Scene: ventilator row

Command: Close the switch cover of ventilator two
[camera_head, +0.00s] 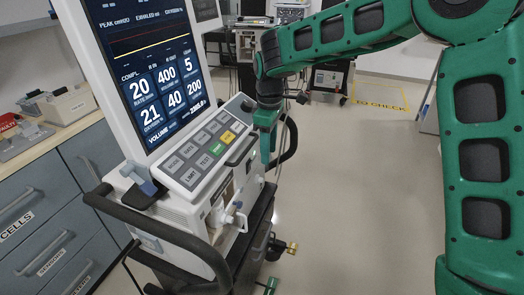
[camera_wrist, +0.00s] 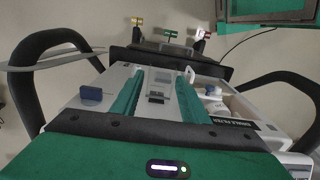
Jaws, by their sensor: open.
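I cannot tell the cover's position or whether the fingertips touch anything. A blue part (camera_wrist: 91,94) sits left of the fingers.
Black handles curve at the left (camera_wrist: 35,75) and right (camera_wrist: 275,90) of the panel. White fittings (camera_wrist: 215,95) sit right of the fingers. A drawer cabinet (camera_head: 50,215) stands left of the ventilator. Open floor (camera_head: 350,200) lies to its right; more equipment (camera_head: 328,80) stands behind.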

